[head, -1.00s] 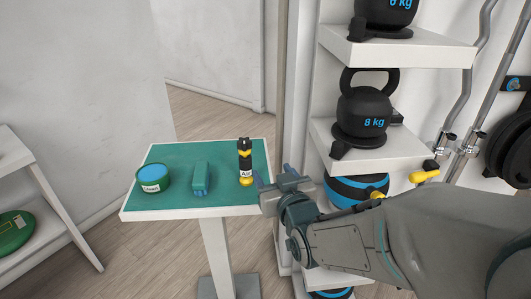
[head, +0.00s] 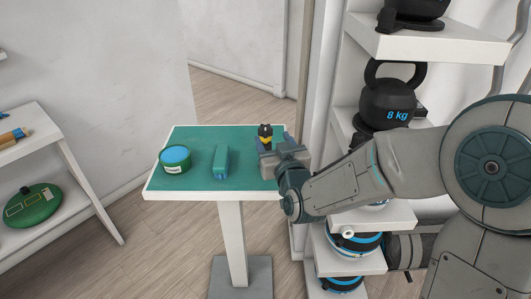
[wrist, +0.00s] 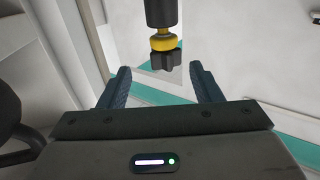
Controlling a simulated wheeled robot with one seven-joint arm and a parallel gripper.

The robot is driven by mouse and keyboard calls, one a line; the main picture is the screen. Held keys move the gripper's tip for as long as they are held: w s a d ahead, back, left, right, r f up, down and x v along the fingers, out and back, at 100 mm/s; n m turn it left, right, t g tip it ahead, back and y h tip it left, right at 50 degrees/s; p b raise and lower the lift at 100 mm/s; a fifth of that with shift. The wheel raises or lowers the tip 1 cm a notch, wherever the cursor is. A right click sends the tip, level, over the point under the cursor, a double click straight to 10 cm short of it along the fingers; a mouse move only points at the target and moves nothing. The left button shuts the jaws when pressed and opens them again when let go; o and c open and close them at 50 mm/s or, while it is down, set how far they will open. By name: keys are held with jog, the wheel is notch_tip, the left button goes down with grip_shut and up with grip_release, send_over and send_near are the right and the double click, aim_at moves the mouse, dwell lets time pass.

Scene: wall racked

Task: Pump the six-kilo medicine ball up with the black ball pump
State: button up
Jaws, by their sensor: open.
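The black pump (head: 265,134) with a yellow band stands upright near the right back edge of the green table top, its lower part hidden by my gripper. My gripper (head: 271,150) is open beside it. In the wrist view, the pump's black body, yellow collar and dark knob (wrist: 163,60) show between my open fingers (wrist: 160,70), with no visible contact. Black balls with blue bands sit on the low rack shelves: an upper one (head: 357,244) and a lower one (head: 342,281). I cannot read their weights.
The small table (head: 190,195) also holds a green tin (head: 174,160) with a blue top and a teal block (head: 220,162). An 8 kg kettlebell (head: 394,100) stands on the rack at right. A low shelf (head: 70,170) with a green round item (head: 33,205) is at left.

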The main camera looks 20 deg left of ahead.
aim_at(265, 127)
jog(key=shift+a+f+p+x, duration=0.1)
jog(key=shift+p+x, duration=0.25)
jog(key=shift+x, duration=1.1)
jog(key=shift+a+f+p+x, duration=0.15)
jog(key=shift+p+x, duration=0.2)
jog(key=shift+x, duration=1.1)
jog(key=shift+s, duration=0.15)
grip_shut()
jog(key=shift+r, duration=0.1)
jog(key=shift+r, duration=0.35)
notch_tip(265, 127, up, 3)
jog(key=shift+r, duration=0.1)
jog(key=w+d+r, duration=0.2)
jog(key=d+r, duration=0.5)
jog(key=d, duration=0.4)
jog(key=shift+w+d, duration=0.15)
jog(key=shift+d, duration=0.1)
